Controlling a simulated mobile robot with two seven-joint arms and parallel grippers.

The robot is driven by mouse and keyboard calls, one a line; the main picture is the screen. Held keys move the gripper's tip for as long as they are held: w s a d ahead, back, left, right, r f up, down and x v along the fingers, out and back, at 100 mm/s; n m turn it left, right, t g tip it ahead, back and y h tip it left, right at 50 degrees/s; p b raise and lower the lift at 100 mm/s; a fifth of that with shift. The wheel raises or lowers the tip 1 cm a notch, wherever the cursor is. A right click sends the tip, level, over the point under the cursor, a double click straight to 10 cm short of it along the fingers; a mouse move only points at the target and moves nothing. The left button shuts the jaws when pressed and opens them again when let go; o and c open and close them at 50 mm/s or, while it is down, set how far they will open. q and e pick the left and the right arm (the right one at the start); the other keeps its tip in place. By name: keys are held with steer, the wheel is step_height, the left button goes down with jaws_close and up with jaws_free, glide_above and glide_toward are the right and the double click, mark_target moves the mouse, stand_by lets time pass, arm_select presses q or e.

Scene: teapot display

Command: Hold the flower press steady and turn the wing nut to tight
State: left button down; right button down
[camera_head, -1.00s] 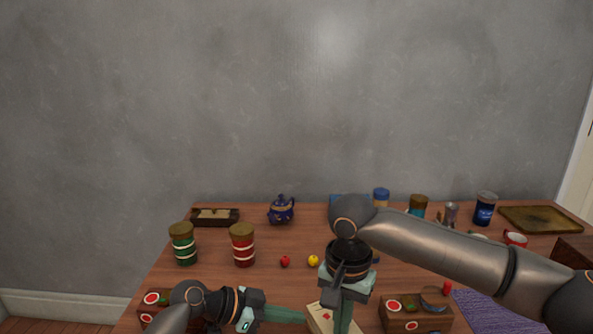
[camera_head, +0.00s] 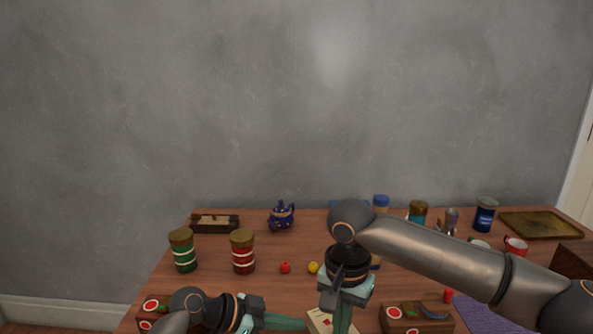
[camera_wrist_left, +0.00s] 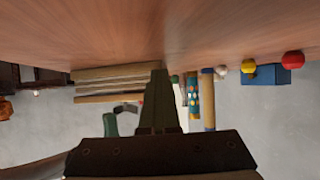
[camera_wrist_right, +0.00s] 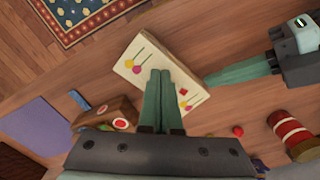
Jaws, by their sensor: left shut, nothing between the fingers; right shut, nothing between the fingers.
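The flower press (camera_head: 318,319) lies on the table at the bottom of the head view, partly hidden by my right gripper (camera_head: 342,325). The right wrist view shows its cream top (camera_wrist_right: 140,62) with printed flowers and a small red piece (camera_wrist_right: 183,92); I cannot tell whether that is the wing nut. In the left wrist view its layered boards (camera_wrist_left: 105,82) show edge-on. My right gripper (camera_wrist_right: 162,74) is shut and empty over the press top. My left gripper (camera_head: 298,323) is shut and empty, low, its tips close to the press's side; contact is unclear.
A wooden box (camera_head: 415,320) stands right of the press and another (camera_head: 150,312) at the left edge. Green (camera_head: 183,252) and red (camera_head: 242,252) jars, red (camera_head: 285,268) and yellow (camera_head: 313,268) balls and a blue teapot (camera_head: 281,216) stand behind.

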steer(key=shift+a, duration=0.15)
steer(key=shift+w+a, duration=0.1)
steer(key=shift+a, duration=0.25)
steer(key=shift+w+a, duration=0.15)
steer(key=shift+w+a, duration=0.15)
steer(key=shift+w, duration=0.05)
steer(key=shift+s+a, duration=0.1)
steer(key=shift+a, duration=0.05)
stand_by(0.3)
step_height(320, 180, up, 6)
steer(key=shift+s+a, duration=0.15)
stand_by(0.6)
